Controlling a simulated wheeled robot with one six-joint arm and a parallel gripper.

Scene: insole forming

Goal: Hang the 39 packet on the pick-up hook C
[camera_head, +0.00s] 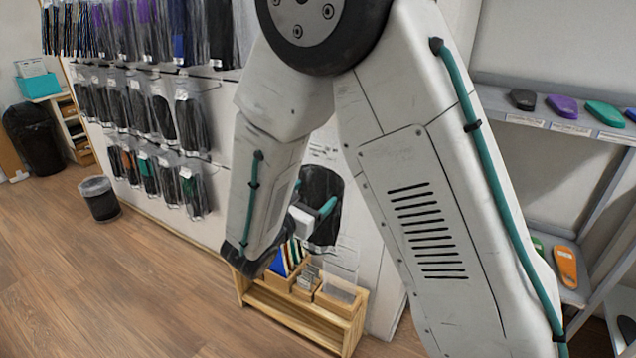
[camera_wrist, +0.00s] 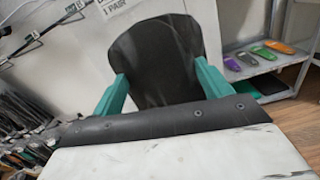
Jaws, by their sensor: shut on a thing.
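My gripper (camera_wrist: 162,88) has teal fingers and is shut on a dark packet (camera_wrist: 158,45) in a clear sleeve, one finger at each side. A white card reading "1 PAIR" (camera_wrist: 117,6) shows above the packet's left edge. In the head view my gripper (camera_head: 313,211) holds the packet (camera_head: 321,184) in front of the white wall panel, partly behind my arm. The packet's size number is not readable. Wall hooks with small tags (camera_wrist: 74,9) show at the upper left of the wrist view. I cannot tell which hook is C.
Rows of hanging packets (camera_head: 190,122) fill the panel at left. A wooden stand (camera_head: 300,322) with boxes stands below my gripper. A shelf (camera_head: 560,122) with coloured insoles is at right. A small bin (camera_head: 101,199) stands on the floor, which is clear at the lower left.

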